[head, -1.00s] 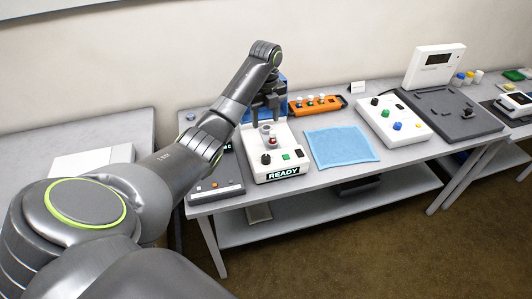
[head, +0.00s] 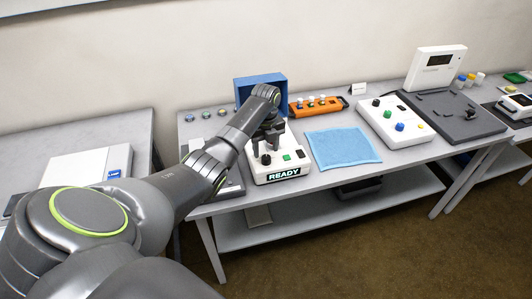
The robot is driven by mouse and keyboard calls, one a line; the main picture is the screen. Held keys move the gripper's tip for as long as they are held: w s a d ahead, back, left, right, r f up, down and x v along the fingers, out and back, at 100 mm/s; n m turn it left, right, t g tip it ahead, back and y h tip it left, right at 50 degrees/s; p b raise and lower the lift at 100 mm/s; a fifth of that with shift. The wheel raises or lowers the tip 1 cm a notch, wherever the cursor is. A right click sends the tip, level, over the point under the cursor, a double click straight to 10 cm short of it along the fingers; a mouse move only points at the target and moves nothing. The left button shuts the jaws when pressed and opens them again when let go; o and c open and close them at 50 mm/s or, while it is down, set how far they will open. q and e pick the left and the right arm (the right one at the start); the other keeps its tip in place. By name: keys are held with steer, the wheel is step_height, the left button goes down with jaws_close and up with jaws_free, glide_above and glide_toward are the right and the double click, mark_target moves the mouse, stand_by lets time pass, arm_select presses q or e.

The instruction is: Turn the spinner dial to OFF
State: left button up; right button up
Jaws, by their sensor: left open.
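The spinner is a white box (head: 262,176) on the table, with a lit READY display (head: 285,176) on its front. Its black dial (head: 265,159) sits at the left of the top face, beside a green button (head: 287,157) and a black switch (head: 300,153). I cannot read the dial's setting or any OFF mark. My left gripper (head: 267,150) is open and points down over the dial, with its fingers close to it. I cannot tell whether they touch it. The gripper hides the middle of the spinner's top. My right gripper is not in view.
A blue open box (head: 262,84) and an orange rack (head: 316,107) with white-capped vials stand behind. A blue cloth (head: 342,146) lies to the right, then a white panel with coloured knobs (head: 395,122). Small round items (head: 206,114) lie at the back left.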

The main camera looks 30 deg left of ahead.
mark_target(266, 157)
arm_select(q)
steer(key=shift+f, duration=1.6)
steer(key=c, duration=1)
